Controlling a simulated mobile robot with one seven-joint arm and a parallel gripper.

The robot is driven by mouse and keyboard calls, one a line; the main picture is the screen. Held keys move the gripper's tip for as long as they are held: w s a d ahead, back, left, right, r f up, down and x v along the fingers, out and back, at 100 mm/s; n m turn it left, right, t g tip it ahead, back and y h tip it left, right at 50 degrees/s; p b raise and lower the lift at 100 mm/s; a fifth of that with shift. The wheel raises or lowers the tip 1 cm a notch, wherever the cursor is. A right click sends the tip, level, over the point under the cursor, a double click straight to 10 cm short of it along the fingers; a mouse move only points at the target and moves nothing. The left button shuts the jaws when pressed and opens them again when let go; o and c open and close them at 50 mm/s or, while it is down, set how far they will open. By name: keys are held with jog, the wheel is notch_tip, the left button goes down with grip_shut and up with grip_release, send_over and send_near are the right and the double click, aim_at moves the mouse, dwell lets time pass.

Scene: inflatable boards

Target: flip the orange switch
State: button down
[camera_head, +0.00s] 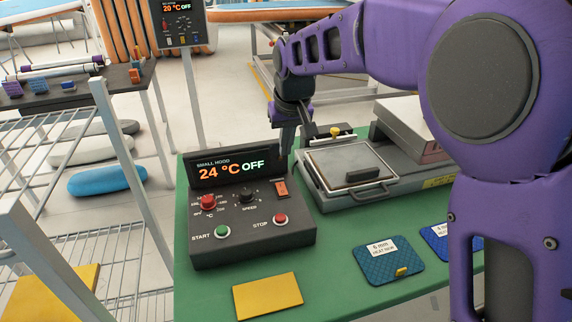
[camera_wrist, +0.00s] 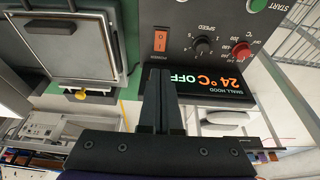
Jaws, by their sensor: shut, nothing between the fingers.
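The orange switch (camera_head: 281,188) is a small rocker on the upper right of the dark control box (camera_head: 253,243). In the wrist view the orange switch (camera_wrist: 161,41) shows marks on its face, with "POWER" printed by it. The box's display (camera_head: 226,167) reads "SMALL HOOD 24 °C OFF". My gripper (camera_head: 288,150) is shut and empty, pointing down behind the switch, near the display's right end. In the wrist view my gripper (camera_wrist: 160,75) has its fingertips together a short way from the switch, with a visible gap in the picture. Whether they touch the box cannot be told.
The box also carries a red knob (camera_head: 208,202), a black speed knob (camera_head: 246,195), a green start button (camera_head: 222,231) and a red stop button (camera_head: 280,219). A grey press (camera_head: 350,168) stands close on the right. A yellow pad (camera_head: 268,296) and blue pads (camera_head: 389,264) lie in front.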

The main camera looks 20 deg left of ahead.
aim_at(280, 184)
jog(key=shift+w+a+r, duration=0.15)
jog(key=shift+w, duration=0.15)
jog(key=b+x, duration=0.1)
jog(key=x, duration=1.3)
jog(key=shift+s, duration=0.2)
jog(key=shift+p, duration=0.3)
